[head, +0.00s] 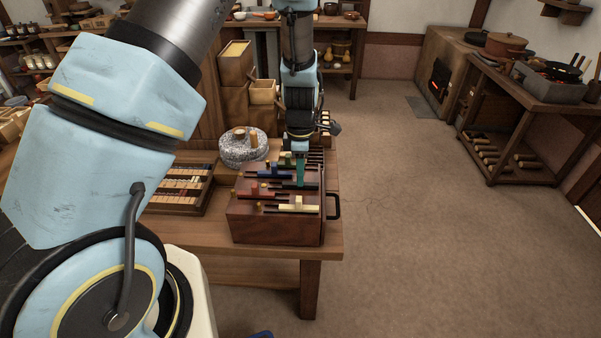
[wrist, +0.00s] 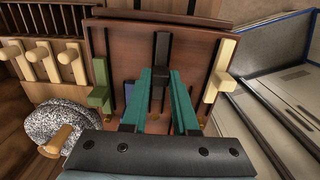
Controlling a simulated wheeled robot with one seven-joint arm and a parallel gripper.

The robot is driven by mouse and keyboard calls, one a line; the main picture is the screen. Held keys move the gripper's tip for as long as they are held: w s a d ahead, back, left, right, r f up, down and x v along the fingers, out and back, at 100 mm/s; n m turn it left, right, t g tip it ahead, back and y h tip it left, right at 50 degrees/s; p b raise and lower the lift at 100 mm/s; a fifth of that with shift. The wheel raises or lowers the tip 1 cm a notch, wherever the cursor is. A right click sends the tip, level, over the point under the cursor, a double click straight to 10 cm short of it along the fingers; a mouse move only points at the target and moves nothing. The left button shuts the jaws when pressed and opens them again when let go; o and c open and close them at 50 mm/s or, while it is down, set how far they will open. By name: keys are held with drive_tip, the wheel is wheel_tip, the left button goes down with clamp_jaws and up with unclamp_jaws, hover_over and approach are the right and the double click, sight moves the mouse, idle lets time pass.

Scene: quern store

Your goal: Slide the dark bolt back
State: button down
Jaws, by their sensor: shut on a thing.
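The dark bolt (wrist: 161,52) shows in the wrist view as a black bar with a raised block, on the reddish-brown face of a wooden box. My gripper (wrist: 160,76) has its teal fingers closed on the block of the dark bolt. In the head view my gripper (head: 300,178) points down at the top of the wooden box (head: 270,230), and the bolt is largely hidden there. A green bolt (wrist: 100,90) lies to the left of my fingers and a cream bolt (wrist: 222,72) to the right.
The box stands on a wooden bench (head: 210,236) and has a black handle (head: 335,206) on its right side. Red, blue and cream bolts lie on its top. A grey quern stone (head: 243,150) and a slotted tray (head: 180,190) are near. The floor at right is clear.

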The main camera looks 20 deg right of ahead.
sight(284, 183)
idle(0.4)
drive_tip(key=shift+w+a, duration=0.3)
drive_tip(key=shift+a, duration=0.35)
drive_tip(key=shift+w+a, duration=0.35)
drive_tip(key=shift+a, duration=0.35)
drive_tip(key=shift+w+a, duration=0.3)
drive_tip(key=shift+a, duration=0.35)
drive_tip(key=c, duration=0.7)
unclamp_jaws()
drive_tip(key=shift+r, duration=0.15)
wheel_tip(284, 183, up, 11)
drive_tip(key=shift+f+b, duration=0.2)
drive_tip(key=shift+b, duration=0.65)
